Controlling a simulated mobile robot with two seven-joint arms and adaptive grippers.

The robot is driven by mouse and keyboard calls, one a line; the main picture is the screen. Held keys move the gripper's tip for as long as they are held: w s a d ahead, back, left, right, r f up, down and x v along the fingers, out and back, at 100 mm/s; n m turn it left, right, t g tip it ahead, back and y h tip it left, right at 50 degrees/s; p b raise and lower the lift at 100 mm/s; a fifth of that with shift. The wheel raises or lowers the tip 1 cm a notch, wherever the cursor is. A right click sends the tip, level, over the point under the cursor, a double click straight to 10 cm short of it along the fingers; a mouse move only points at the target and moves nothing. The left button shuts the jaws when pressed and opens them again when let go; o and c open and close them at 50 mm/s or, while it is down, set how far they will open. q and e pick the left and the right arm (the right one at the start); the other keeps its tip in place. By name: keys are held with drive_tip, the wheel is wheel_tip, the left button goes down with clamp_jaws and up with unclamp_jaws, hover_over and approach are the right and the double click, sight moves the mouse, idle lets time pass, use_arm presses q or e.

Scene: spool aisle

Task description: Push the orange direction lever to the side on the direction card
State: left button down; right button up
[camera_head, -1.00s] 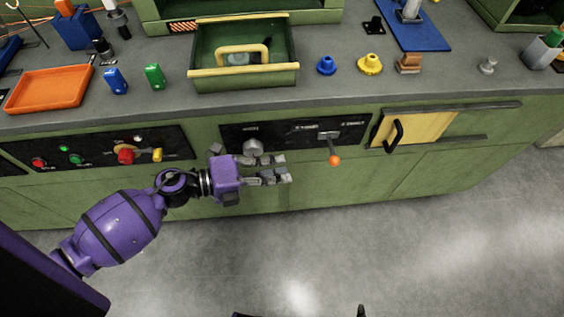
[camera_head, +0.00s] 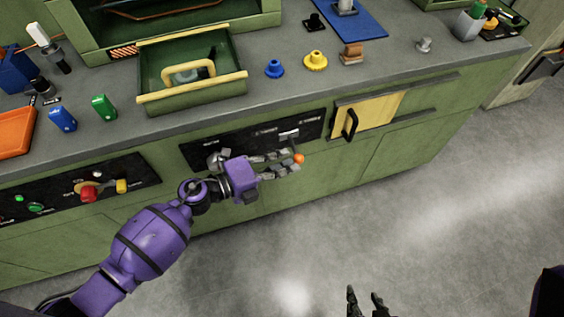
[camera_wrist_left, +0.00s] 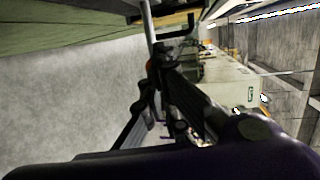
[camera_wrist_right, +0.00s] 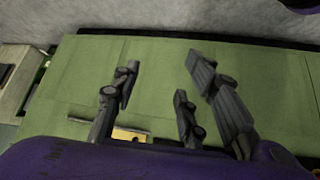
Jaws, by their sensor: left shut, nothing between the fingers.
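The direction lever has an orange knob (camera_head: 299,159) that hangs below the black direction card (camera_head: 252,138) on the green counter front. My left gripper (camera_head: 292,163) is shut and empty, its fingertips right at the left side of the knob. I cannot tell whether they touch. In the left wrist view a sliver of the orange knob (camera_wrist_left: 149,65) shows beside the fingertips, mostly hidden by them. My right gripper (camera_head: 365,297) is at the bottom of the head view, away from the card. The right wrist view shows its fingers (camera_wrist_right: 163,78) apart and empty.
A grey knob (camera_head: 216,158) sits left on the same card, beside my left wrist. A yellow sliding door (camera_head: 372,109) with a black handle (camera_head: 350,124) is to the right. A panel with red and yellow controls (camera_head: 88,191) is at left. The floor in front is clear.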

sight(302, 162)
use_arm(q)
drive_tip(key=shift+d+r+t+p, duration=0.1)
drive_tip(key=shift+d+t+p, duration=0.2)
drive_tip(key=shift+p, duration=0.1)
drive_tip(key=d+n+t+p, duration=0.1)
drive_tip(key=d+n+y+p, duration=0.1)
drive_tip(key=d+t+y, duration=0.1)
drive_tip(key=shift+w+d+r+n+t+p, duration=0.15)
drive_tip(key=shift+w+d+n+t+p, duration=0.15)
drive_tip(key=shift+d+n+p, duration=0.1)
drive_tip(key=shift+d+f, duration=0.25)
drive_tip(key=shift+f, duration=0.05)
drive_tip(key=shift+s+a, duration=0.1)
